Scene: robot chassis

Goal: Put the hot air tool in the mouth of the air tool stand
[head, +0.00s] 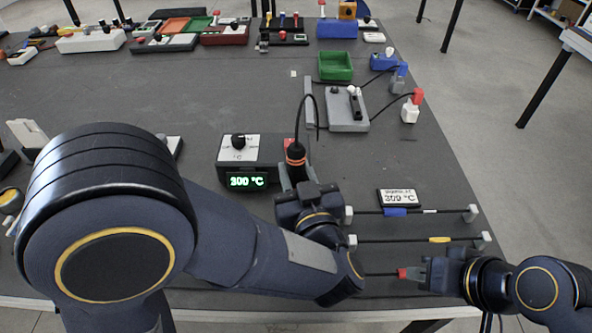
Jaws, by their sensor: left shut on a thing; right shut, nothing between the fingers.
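The hot air tool (296,154) is a black handle with orange rings and a black cord rising from its top. My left gripper (297,177) is shut on it, and the tool stands roughly upright beside the control box (238,148), whose green display reads 300 °C. The tool's lower end is hidden by my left gripper and wrist. I cannot single out the air tool stand or its mouth for certain; that area is partly covered by my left arm. My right gripper (425,273) is shut and empty at the lower right, close to a red sleeve (403,273) on a thin wire.
Wires with blue (395,212) and yellow (439,240) sleeves span white posts at the right. A grey fixture (347,110) and green bin (335,66) are farther back.

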